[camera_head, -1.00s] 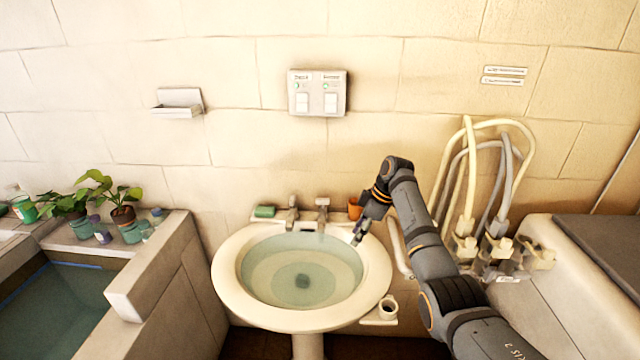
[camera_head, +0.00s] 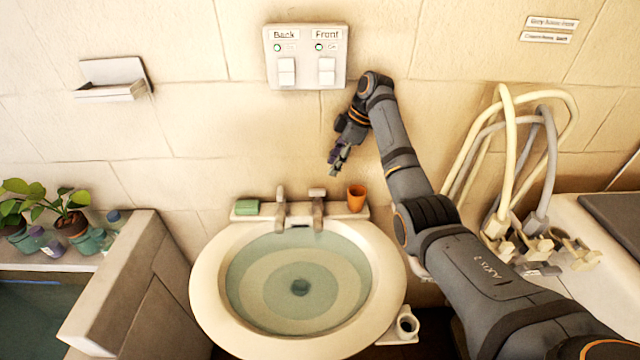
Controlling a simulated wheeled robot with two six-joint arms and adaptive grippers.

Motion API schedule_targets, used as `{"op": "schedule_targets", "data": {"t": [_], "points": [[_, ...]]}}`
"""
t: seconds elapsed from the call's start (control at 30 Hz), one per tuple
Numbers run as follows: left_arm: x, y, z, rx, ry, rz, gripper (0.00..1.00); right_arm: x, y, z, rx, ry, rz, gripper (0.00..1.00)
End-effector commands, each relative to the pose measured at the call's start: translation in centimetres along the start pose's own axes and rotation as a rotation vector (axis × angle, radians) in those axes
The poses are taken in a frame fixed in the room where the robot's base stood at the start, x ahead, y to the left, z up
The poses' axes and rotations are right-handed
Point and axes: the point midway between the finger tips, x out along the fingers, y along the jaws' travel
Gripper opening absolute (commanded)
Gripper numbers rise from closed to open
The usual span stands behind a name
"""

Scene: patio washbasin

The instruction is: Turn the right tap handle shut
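The white washbasin (camera_head: 205,290) stands in the middle of the view, with pale green water over its bowl. Two metal tap handles stand on its back ledge. The right tap handle (camera_head: 318,207) is at the right of the pair, left of an orange cup. The left tap handle (camera_head: 281,207) is beside it. My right gripper (camera_head: 335,170) hangs above and slightly right of the right tap handle, apart from it, pointing down. Its fingers are small and dark, and their opening is hard to make out. My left gripper is out of view.
The orange cup (camera_head: 356,198) and a green soap or sponge (camera_head: 246,207) sit on the basin ledge. A switch panel (camera_head: 306,57) is on the wall above. Hoses (camera_head: 508,150) stand at right, potted plants (camera_head: 70,222) at left.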

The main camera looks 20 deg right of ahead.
Motion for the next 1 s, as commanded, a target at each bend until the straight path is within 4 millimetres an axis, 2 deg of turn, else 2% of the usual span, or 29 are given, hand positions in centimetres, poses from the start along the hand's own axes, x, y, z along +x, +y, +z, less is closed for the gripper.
{"op": "schedule_targets", "data": {"t": [0.3,0.5,0.83,1.0], "points": [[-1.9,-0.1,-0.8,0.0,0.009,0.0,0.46,6.3,-0.1,-0.1,0.001,-0.001,-0.005,0.39],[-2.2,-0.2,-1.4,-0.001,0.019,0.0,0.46,9.1,-0.1,0.0,0.001,0.0,-0.001,0.39],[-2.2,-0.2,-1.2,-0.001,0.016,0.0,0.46,9.8,-0.1,0.0,0.0,-0.001,0.0,0.39],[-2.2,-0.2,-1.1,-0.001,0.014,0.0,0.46,9.7,-0.1,0.0,0.001,-0.001,0.0,0.17]]}}
